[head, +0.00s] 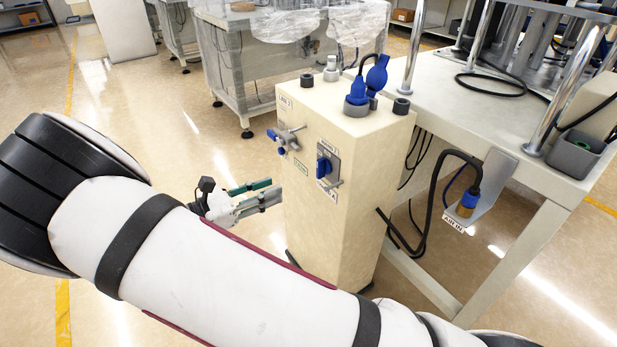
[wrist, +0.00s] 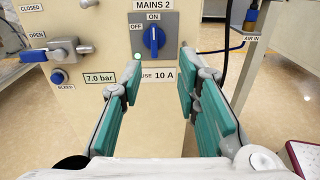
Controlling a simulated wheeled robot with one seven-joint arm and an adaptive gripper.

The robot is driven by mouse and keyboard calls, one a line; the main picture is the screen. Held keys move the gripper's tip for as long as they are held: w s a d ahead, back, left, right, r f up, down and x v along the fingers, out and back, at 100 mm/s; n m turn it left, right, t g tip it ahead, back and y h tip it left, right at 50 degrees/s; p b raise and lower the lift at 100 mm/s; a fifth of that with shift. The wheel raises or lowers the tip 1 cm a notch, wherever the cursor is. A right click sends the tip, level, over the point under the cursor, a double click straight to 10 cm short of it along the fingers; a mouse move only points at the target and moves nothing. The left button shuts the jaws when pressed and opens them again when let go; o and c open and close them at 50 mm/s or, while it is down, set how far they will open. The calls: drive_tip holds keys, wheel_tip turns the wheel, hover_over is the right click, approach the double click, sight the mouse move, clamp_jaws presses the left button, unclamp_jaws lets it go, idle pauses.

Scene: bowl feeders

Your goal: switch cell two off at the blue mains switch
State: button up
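The blue mains switch (head: 323,167) is on the front of a cream cabinet (head: 335,225). In the wrist view, the switch (wrist: 154,38) sits on a grey plate labelled MAINS 2. Its knob stands upright, in line with ON at the top; OFF is marked at upper left. A small green lamp (wrist: 138,57) is below left of it. My gripper (head: 273,190) is in front of the cabinet, left of the switch in the head view. In the wrist view my gripper (wrist: 159,75) is open and empty, its green-padded fingers either side of and below the switch, not touching it.
Left of the switch is an air valve (wrist: 62,50) with a blue lever and OPEN and CLOSED labels, above a blue bleed button (wrist: 59,77). A table (head: 460,130) with hanging cables is at right. Floor at left is clear.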

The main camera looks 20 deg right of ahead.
sight(317, 168)
drive_tip(key=b+x, duration=0.1)
drive_tip(key=x, duration=0.3)
drive_tip(key=b+x, duration=0.2)
drive_tip(key=x, duration=0.2)
drive_tip(key=b+x, duration=0.1)
drive_tip(key=x, duration=0.4)
drive_tip(key=shift+w+f, duration=0.1)
drive_tip(key=shift+w, duration=0.35)
drive_tip(key=shift+c, duration=0.6)
clamp_jaws()
